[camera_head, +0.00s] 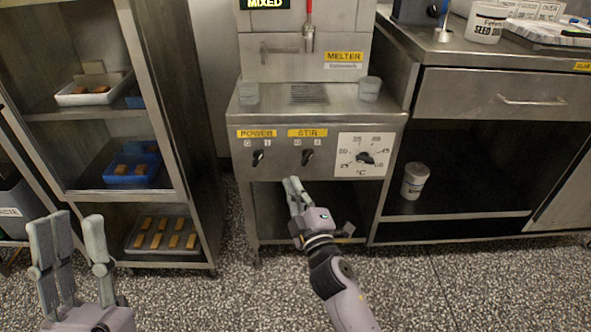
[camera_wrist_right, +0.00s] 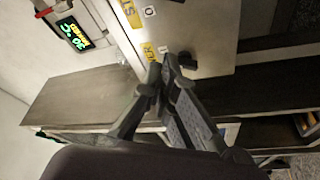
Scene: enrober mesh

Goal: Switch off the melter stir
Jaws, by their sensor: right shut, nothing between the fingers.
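The melter (camera_head: 330,110) is a steel cabinet with a front panel. Under its yellow STIR label (camera_head: 307,133) is the black stir knob (camera_head: 308,157), with two marks above it; which mark it points to is too small to tell. The similar power knob (camera_head: 258,158) is to its left. My right gripper (camera_head: 293,184) is shut and empty, just below the panel's knobs and slightly left of the stir knob. In the right wrist view its fingertips (camera_wrist_right: 171,62) are together beside a black knob, apparently the power knob (camera_wrist_right: 188,60). My left gripper (camera_head: 75,232) is open and empty, low at left.
A temperature dial (camera_head: 364,157) is right of the stir knob. Two grey cups (camera_head: 369,88) stand at the sides of the melter top. A shelf rack (camera_head: 185,140) with trays is at left, and a steel bench (camera_head: 500,90) at right. The front floor is clear.

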